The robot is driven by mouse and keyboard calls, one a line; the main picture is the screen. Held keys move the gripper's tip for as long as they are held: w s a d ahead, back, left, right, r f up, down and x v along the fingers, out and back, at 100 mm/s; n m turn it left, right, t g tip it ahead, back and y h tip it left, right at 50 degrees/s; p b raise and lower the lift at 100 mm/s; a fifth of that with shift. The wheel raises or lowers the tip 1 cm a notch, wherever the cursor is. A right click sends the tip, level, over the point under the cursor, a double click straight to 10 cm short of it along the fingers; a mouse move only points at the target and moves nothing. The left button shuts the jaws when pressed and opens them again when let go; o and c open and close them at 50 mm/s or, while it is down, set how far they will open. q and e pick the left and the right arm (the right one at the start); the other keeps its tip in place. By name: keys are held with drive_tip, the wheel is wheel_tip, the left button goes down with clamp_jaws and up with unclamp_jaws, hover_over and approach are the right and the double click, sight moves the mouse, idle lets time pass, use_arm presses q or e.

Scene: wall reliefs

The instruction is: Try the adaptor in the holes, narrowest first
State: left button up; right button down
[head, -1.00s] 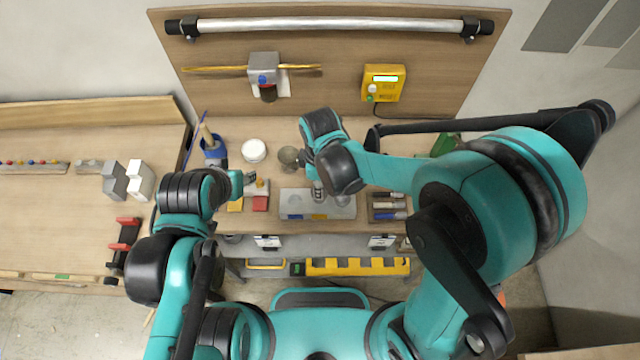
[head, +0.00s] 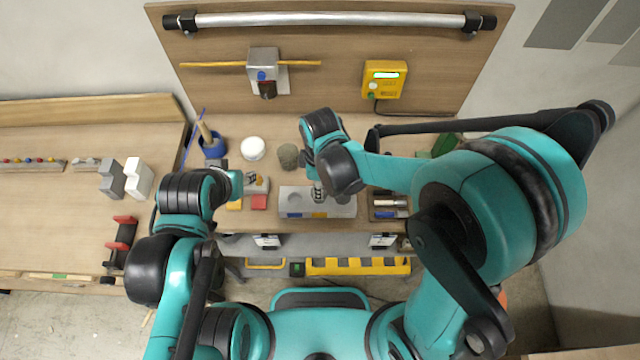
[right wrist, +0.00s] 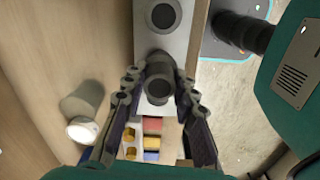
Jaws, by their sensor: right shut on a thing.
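The grey adaptor (right wrist: 158,88), a stepped cylinder with an open round end, sits between the fingers of my right gripper (right wrist: 157,92). In the head view my right gripper (head: 318,190) is over the middle of the grey hole block (head: 342,208), with blue and yellow marks on its front. A round hole (head: 295,199) shows to the left of the gripper; another hole (right wrist: 163,15) shows in the right wrist view. The adaptor's far end is hidden, so I cannot tell whether it is in a hole. My left gripper (head: 236,183) is by the coloured blocks; its fingers are unclear.
Red and yellow blocks (head: 258,202) stand left of the hole block. A white round pot (head: 252,148), a brownish cylinder (head: 288,156) and a blue cup (head: 213,147) stand behind. A dark tray (head: 388,207) lies to the right. A yellow box (head: 383,80) is on the back panel.

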drive_tip(key=shift+f+b, duration=1.2)
drive_tip(key=shift+f, duration=0.1)
drive_tip(key=c, duration=1.1)
unclamp_jaws()
wheel_tip(320, 180, up, 12)
drive_tip(key=shift+r, duration=0.1)
